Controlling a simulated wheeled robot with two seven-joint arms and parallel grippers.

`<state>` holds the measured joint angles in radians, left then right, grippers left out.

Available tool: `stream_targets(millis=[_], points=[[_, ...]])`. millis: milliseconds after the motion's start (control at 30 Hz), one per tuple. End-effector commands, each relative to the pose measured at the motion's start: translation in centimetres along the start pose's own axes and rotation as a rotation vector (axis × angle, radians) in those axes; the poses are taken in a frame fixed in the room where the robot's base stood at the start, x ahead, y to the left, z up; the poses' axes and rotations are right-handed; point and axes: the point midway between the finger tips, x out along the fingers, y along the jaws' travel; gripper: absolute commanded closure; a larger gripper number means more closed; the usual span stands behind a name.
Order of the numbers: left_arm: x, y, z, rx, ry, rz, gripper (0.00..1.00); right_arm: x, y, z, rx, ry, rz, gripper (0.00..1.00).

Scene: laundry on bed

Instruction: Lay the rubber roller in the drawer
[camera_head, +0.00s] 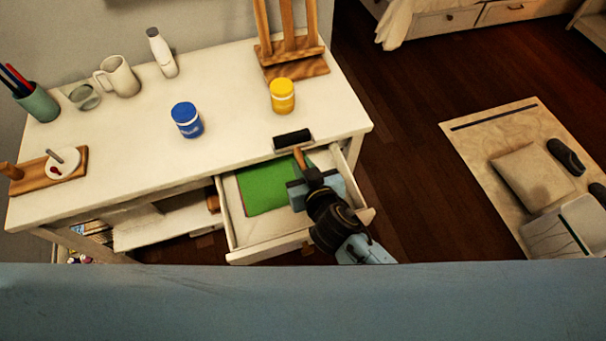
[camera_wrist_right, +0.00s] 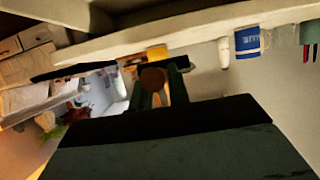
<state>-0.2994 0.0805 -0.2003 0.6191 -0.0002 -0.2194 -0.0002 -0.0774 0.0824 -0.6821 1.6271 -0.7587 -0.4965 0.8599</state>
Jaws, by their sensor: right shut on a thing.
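The rubber roller has a black cylinder (camera_head: 292,138) and a wooden handle (camera_head: 299,157). My right gripper (camera_head: 304,180) is shut on the handle. The cylinder shows just over the desk's front edge, above the back of the drawer; whether it touches the desk is unclear. In the right wrist view, the round brown handle end (camera_wrist_right: 153,79) shows between the dark fingers. The drawer (camera_head: 257,235) is pulled out below the desk top, and my right gripper is over its right part. My left gripper is not in view.
A flat green item (camera_head: 264,187) lies in the drawer. The white desk (camera_head: 235,125) carries a yellow jar (camera_head: 282,96), a blue jar (camera_head: 187,120), a wooden easel (camera_head: 290,50), a mug (camera_head: 118,77) and a bottle (camera_head: 162,53). The drawer's front left floor is bare.

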Motion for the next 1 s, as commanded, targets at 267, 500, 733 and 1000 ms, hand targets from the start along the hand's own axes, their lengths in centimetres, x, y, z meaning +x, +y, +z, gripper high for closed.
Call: stream_targets(millis=[267,500,733,1000], points=[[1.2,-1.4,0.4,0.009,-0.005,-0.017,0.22,1.1,0.0,2.5,0.000,0.001,-0.001,1.00],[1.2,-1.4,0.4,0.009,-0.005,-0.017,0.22,1.1,0.0,2.5,0.000,0.001,0.000,1.00],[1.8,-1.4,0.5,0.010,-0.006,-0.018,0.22,1.3,0.1,3.1,0.001,0.000,0.001,1.00],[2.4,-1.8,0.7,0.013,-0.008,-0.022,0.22,1.5,0.0,3.6,0.000,0.000,0.001,1.00]])
